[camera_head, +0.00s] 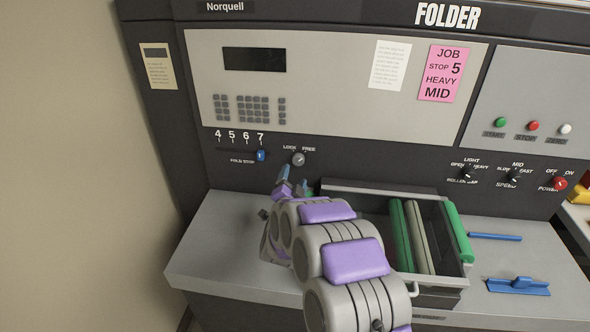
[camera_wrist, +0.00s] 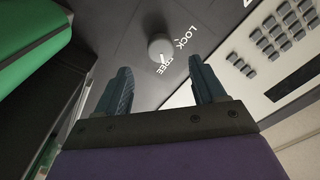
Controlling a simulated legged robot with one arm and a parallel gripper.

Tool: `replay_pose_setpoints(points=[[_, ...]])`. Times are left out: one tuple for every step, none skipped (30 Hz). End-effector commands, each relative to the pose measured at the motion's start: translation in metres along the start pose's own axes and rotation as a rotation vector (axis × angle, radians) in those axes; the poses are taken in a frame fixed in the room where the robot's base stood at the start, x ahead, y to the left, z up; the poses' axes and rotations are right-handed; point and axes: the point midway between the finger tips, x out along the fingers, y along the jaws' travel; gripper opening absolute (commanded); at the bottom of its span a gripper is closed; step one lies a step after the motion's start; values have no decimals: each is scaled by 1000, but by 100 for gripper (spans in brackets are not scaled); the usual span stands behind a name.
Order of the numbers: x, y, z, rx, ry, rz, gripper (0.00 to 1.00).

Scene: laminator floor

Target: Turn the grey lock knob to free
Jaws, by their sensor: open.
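The grey lock knob (camera_head: 298,159) is a small round knob on the black panel of the folder, below the LOCK and FREE labels. In the wrist view the knob (camera_wrist: 160,50) is ahead of my gripper, roughly between and beyond the fingertips, with a white pointer mark on its face. The mark appears to lie toward the FREE label (camera_wrist: 162,68), but I cannot tell its exact setting. My gripper (camera_wrist: 159,74) is open and empty, apart from the knob. In the head view my gripper (camera_head: 291,178) is just below the knob, partly hidden by my arm.
A blue fold stop slider (camera_head: 261,155) sits near 7, left of the knob. An open tray (camera_head: 340,187) with green and grey rollers is at the right. Blue tools (camera_head: 518,286) lie on the grey shelf. More knobs, such as the red power knob (camera_head: 560,184), are further right.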

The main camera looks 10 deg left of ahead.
Motion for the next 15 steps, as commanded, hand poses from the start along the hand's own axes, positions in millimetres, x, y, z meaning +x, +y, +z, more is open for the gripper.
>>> replay_pose_setpoints(points=[[-9,-1,0,0,-4,1,69],[-14,0,0,-1,-4,2,69],[-22,0,0,0,-3,2,69],[-27,0,0,0,-3,2,69],[-32,-1,0,1,-4,2,69],[-39,-1,0,2,-4,1,69],[-44,-1,0,1,-3,1,69],[-50,-1,0,1,-3,0,69],[-56,-1,0,1,-3,0,69],[-61,-1,0,1,-3,0,69],[-65,-1,0,1,-3,0,69],[-71,-1,0,1,-2,-1,69],[-75,0,0,1,-1,0,69],[-79,0,0,0,-2,1,69],[-84,1,1,0,-3,2,69]])
